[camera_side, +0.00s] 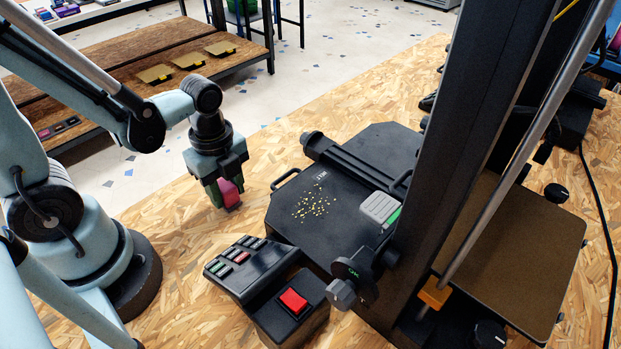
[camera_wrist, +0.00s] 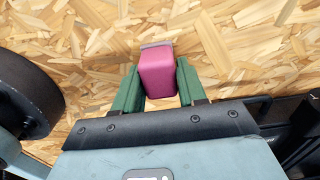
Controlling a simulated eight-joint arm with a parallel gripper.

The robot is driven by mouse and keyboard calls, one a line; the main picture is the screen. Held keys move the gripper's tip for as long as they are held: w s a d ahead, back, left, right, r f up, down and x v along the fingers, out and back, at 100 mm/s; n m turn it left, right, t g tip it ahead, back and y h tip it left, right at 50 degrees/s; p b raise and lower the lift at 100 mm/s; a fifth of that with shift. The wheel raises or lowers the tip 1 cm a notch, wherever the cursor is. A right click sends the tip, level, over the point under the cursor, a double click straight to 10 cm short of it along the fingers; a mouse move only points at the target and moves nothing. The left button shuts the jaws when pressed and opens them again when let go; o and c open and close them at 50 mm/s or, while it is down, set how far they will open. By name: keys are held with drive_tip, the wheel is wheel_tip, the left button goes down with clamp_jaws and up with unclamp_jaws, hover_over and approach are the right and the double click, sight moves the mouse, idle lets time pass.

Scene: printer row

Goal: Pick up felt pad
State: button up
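The felt pad, a pink block (camera_side: 229,194) with a grey strip along its far end, is between the green fingers of my gripper (camera_side: 225,196). It also shows in the wrist view (camera_wrist: 158,76), where both fingers lie against its sides. My gripper is shut on it, fingers pointing down over the wood-chip bench. In the side view the near finger hides part of the pad. I cannot tell whether its lower end clears the bench.
Right of my gripper is a black printer base (camera_side: 352,165) with yellow crumbs (camera_side: 315,204) and a grey block with a green edge (camera_side: 380,207). A key panel (camera_side: 243,266) and a red button (camera_side: 293,301) stand in front.

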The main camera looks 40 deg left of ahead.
sight(224, 186)
drive_tip(key=c, duration=0.6)
drive_tip(key=shift+o, duration=0.2)
drive_tip(key=shift+r, duration=0.15)
drive_tip(key=shift+r, duration=0.75)
wheel_tip(224, 186, up, 2)
drive_tip(key=shift+r, duration=0.1)
drive_tip(key=s+d+r, duration=0.6)
drive_tip(key=d+r, duration=0.1)
drive_tip(key=d, duration=0.3)
